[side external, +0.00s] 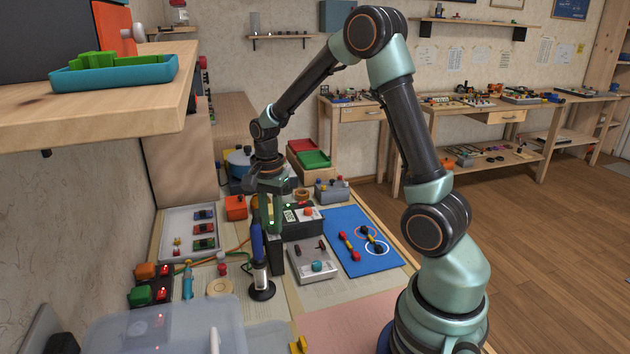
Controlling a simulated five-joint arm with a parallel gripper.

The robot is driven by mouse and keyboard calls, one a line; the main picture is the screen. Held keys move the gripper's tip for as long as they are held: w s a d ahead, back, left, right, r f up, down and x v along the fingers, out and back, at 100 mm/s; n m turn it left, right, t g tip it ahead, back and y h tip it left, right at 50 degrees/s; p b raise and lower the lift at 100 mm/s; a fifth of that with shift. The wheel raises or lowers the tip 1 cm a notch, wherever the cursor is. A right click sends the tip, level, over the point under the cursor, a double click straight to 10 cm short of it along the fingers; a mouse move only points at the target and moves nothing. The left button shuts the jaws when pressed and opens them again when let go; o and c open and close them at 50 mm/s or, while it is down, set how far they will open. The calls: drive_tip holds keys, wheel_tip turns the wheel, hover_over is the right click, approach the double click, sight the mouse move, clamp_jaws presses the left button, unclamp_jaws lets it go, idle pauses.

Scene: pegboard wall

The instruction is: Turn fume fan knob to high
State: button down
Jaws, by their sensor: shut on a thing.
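My gripper (271,215) points down at the middle of the bench, its fingers together over the top of a narrow, upright black box. This box (275,252) looks like the fume fan. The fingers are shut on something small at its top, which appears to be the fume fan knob. The knob is hidden by the fingers, so its pointer and setting cannot be read.
A blue-handled tool in a stand (261,280) is close on the left. A black unit with a display (303,228) and a grey box with a teal knob (313,263) are close on the right. A blue mat (353,262) lies farther right.

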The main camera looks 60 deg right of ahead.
sight(272, 226)
drive_tip(key=shift+r+m, duration=0.1)
drive_tip(key=shift+m, duration=0.4)
drive_tip(key=c, duration=0.7)
unclamp_jaws()
wheel_tip(272, 226, up, 12)
drive_tip(key=s+a+r+n+t, duration=0.3)
drive_tip(key=s+a+n, duration=0.7)
drive_tip(key=n, duration=0.8)
drive_tip(key=a+t, duration=0.1)
drive_tip(key=t, duration=0.1)
drive_tip(key=shift+a+t, duration=0.3)
drive_tip(key=shift+a, duration=0.05)
